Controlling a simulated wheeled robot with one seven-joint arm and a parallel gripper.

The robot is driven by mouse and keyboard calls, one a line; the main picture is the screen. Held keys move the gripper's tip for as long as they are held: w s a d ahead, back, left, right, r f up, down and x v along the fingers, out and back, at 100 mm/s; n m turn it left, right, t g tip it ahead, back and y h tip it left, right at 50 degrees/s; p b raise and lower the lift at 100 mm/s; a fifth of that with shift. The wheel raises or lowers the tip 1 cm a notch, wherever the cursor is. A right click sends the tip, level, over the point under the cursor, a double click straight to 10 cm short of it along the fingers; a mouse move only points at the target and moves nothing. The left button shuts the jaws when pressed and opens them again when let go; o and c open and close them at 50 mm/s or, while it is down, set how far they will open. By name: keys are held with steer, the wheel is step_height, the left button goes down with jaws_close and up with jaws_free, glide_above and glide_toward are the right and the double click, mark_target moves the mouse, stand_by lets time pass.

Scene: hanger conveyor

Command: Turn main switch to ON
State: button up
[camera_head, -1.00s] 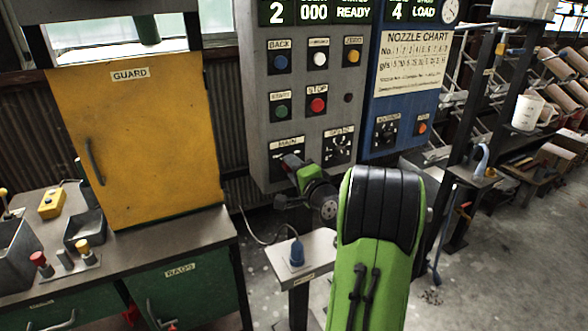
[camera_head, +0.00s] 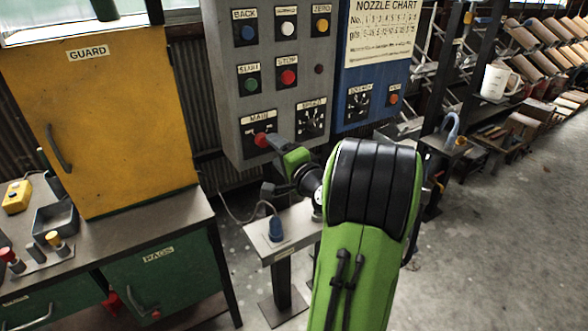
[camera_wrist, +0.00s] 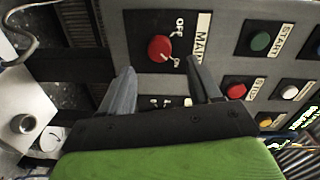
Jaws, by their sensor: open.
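The main switch is a red round knob (camera_wrist: 161,48) on a dark plate beside the label MAIN in the wrist view, with an OFF mark and another mark around it. In the head view the main switch (camera_head: 261,140) sits low on the left of the grey control panel (camera_head: 225,110). My gripper (camera_wrist: 160,78) is open and empty, its two fingers pointing at the panel. The knob lies between and beyond the fingertips, apparently apart from them. In the head view my arm reaches up to the panel, and the fingers are hard to make out.
Push buttons, including the red stop button (camera_head: 288,77), and a speed dial (camera_head: 311,118) are near the switch. A blue panel (camera_head: 372,90) adjoins on the right. A small stand with a blue item (camera_head: 276,228) is below. A yellow guard door (camera_head: 110,130) stands left.

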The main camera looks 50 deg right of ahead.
steer(key=b+v, duration=0.1)
steer(key=v, duration=0.9)
steer(key=shift+a, duration=0.1)
